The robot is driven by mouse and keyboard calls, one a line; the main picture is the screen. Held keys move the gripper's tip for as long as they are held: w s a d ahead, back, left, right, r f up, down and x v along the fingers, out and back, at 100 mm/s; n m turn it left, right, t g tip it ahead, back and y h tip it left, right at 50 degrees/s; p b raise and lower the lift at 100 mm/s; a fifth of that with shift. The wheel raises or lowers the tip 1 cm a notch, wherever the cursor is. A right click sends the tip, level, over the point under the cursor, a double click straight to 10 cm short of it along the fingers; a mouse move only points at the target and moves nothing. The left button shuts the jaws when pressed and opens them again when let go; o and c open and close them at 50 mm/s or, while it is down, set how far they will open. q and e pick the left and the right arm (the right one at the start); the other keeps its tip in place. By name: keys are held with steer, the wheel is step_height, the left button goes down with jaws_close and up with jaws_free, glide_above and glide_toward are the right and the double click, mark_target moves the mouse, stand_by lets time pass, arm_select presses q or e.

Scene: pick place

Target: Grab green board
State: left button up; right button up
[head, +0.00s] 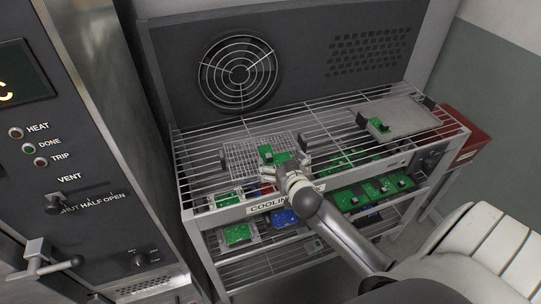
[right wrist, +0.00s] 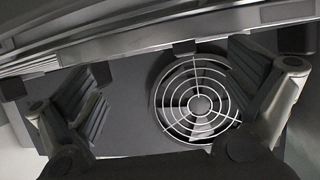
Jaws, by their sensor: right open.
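A small green board (head: 268,154) with dark parts on it is on the wire mesh tray (head: 240,158) on top of the cooling rack. My right gripper (head: 287,167) is right beside this board at its near right side and partly covers it. I cannot tell whether they touch. In the right wrist view the two fingers (right wrist: 168,75) are wide apart with nothing seen between them. Another green board (head: 378,125) sits on a grey plate (head: 405,113) at the rack's right. My left gripper is not in view.
The rack (head: 325,126) has a back panel with a round fan (head: 239,74), also in the right wrist view (right wrist: 199,101). Several more boards lie on lower shelves, including a blue one (head: 285,218). An oven panel (head: 75,150) stands left; a red box (head: 466,135) is right.

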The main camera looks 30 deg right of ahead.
mark_target(278, 163)
steer(key=shift+p+x, duration=0.35)
steer(key=shift+x, duration=1.5)
steer(key=shift+w+a+r, duration=0.1)
steer(key=shift+r, duration=0.05)
steer(key=c, duration=0.8)
